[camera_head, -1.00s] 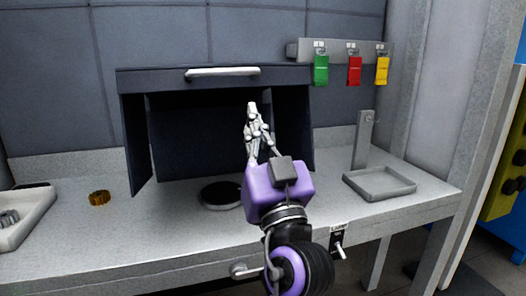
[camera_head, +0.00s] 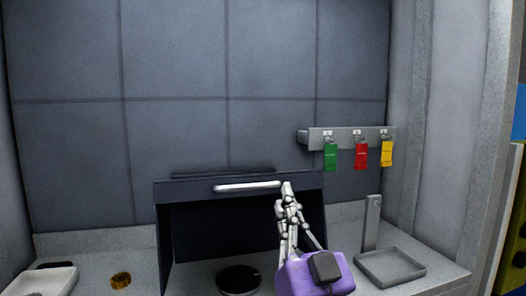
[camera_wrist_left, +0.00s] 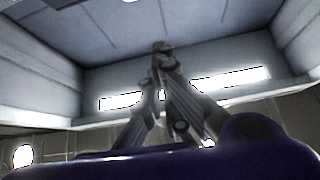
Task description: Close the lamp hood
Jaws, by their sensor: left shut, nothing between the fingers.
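The lamp hood (camera_head: 205,195) is a dark, box-like cover on the bench, open at the front with a dark interior. A white bar handle (camera_head: 248,186) runs along its upper front edge. My left gripper (camera_head: 287,188) is shut and empty, pointing up, its tips close to the handle's right end in the head view. I cannot tell whether they touch it. The shut fingers also show in the left wrist view (camera_wrist_left: 162,48), with no hood part I can clearly identify. My right gripper is out of view.
A round black disc (camera_head: 239,279) lies below the hood. A brass ring (camera_head: 121,280) and a white tray (camera_head: 40,284) are to the left. A grey tray (camera_head: 391,266) with an upright post stands right, below a rail (camera_head: 345,135) with green, red and yellow tags.

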